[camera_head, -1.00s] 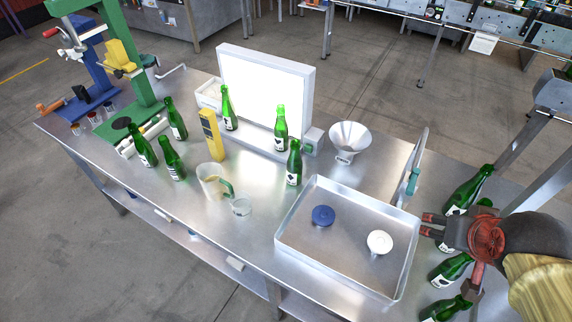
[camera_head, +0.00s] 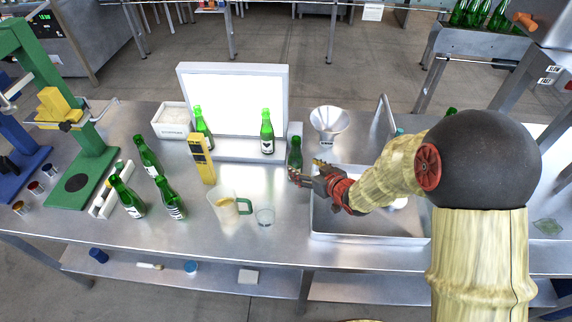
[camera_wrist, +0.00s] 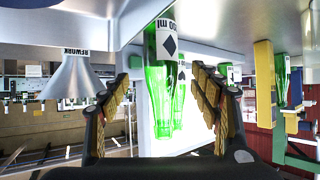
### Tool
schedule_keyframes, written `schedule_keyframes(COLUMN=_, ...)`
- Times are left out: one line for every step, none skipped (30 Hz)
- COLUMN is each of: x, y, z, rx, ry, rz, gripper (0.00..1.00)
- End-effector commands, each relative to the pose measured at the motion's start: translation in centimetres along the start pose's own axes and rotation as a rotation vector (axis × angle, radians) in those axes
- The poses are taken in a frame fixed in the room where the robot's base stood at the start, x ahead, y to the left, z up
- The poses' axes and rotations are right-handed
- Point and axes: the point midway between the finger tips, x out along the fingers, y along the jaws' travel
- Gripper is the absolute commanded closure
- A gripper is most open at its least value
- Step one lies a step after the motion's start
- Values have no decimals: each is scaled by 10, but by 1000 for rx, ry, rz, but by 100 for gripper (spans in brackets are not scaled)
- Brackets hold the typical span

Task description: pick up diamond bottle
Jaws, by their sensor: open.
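The diamond bottle (camera_wrist: 165,55) is green, with a white label bearing a black diamond. In the wrist view, which is upside down, it lies between my two fingers, and I cannot tell whether either touches it. It appears to be the upright green bottle (camera_head: 294,158) right of the light panel in the head view. My gripper (camera_head: 306,172) is open at this bottle's right side, over the tray's left edge. Its fingers also show in the wrist view (camera_wrist: 160,78). Another green bottle (camera_wrist: 181,95) shows partly behind the diamond bottle.
A metal tray (camera_head: 370,240) lies under my forearm, partly hidden. A funnel (camera_head: 328,122) stands behind it. A bright panel (camera_head: 232,100) has two bottles before it. Several bottles stand farther left.

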Motion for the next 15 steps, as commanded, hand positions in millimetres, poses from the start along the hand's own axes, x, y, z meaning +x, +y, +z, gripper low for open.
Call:
schedule_keyframes(x=6, y=0, z=0, rx=-1, ry=2, rz=-1, gripper=37)
schedule_keyframes(x=9, y=0, z=0, rx=-1, ry=1, rz=-1, gripper=37)
schedule_keyframes(x=14, y=0, z=1, rx=-1, ry=1, rz=-1, gripper=37)
schedule_keyframes(x=17, y=0, z=1, rx=-1, ry=1, rz=-1, gripper=37)
schedule_keyframes(x=20, y=-1, z=0, rx=-1, ry=2, rz=-1, gripper=37)
schedule_keyframes(x=23, y=-1, z=0, rx=-1, ry=2, rz=-1, gripper=37)
schedule_keyframes(x=26, y=-1, z=1, rx=-1, ry=1, rz=-1, gripper=37)
schedule_keyframes(x=29, y=-1, z=1, rx=0, ry=1, rz=0, gripper=37)
schedule_keyframes(x=34, y=-2, z=2, rx=-1, ry=1, rz=0, gripper=37)
schedule_keyframes(x=38, y=-2, z=2, rx=-1, ry=1, rz=0, gripper=37)
schedule_keyframes(x=43, y=-3, z=3, rx=-1, ry=1, rz=0, gripper=37)
schedule_keyframes(x=49, y=-4, z=4, rx=-1, ry=0, rz=0, gripper=37)
schedule_keyframes(x=54, y=-4, z=4, rx=-1, ry=0, rz=0, gripper=37)
schedule_keyframes(x=58, y=-4, z=4, rx=-2, ry=1, rz=0, gripper=37)
schedule_keyframes(x=62, y=-4, z=4, rx=-1, ry=0, rz=0, gripper=37)
